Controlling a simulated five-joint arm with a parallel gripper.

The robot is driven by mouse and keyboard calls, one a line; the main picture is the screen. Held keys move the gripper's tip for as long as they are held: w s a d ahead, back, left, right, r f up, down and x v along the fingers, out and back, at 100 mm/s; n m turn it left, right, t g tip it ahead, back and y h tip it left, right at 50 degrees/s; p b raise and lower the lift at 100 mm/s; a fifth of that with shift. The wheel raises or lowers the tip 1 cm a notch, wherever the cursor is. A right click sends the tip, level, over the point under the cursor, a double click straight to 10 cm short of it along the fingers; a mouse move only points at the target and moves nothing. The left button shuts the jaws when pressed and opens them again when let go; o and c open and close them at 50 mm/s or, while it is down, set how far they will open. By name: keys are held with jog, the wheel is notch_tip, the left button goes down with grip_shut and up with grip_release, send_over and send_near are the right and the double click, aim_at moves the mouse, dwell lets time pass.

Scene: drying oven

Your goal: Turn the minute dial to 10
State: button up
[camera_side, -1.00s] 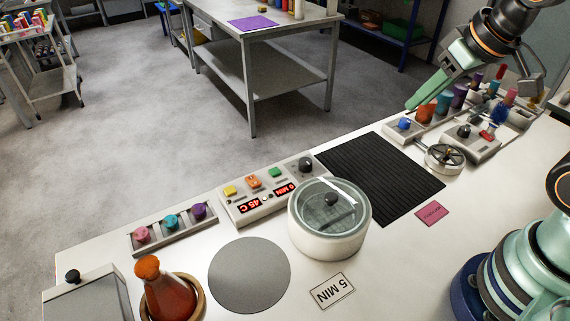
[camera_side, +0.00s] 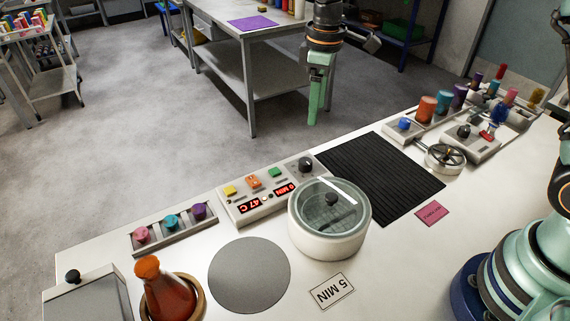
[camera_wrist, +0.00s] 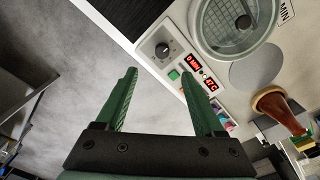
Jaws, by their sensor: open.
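The minute dial (camera_side: 305,165) is a dark round knob at the right end of the white control panel (camera_side: 240,213). Red displays on the panel read 47 C (camera_side: 249,205) and what looks like 0 MIN (camera_side: 285,189). My gripper (camera_side: 314,118) hangs above and behind the panel, pointing down, apart from the dial. In the wrist view its two green fingers (camera_wrist: 162,88) are spread with nothing between them. The dial lies beyond the fingertips.
A round lidded drying chamber (camera_side: 330,240) stands in front of the dial. Yellow, orange and green buttons (camera_side: 253,182) sit left of it. A black ribbed mat (camera_side: 385,190) lies to the right.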

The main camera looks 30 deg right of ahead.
aim_at(306, 161)
jog(key=shift+n+g, duration=0.3)
jog(key=shift+n, duration=0.1)
jog(key=f, duration=0.9)
jog(key=w+a+f, duration=0.1)
jog(key=f, duration=0.4)
jog(key=shift+a+f, duration=0.1)
jog(key=shift+f, duration=0.1)
grip_shut()
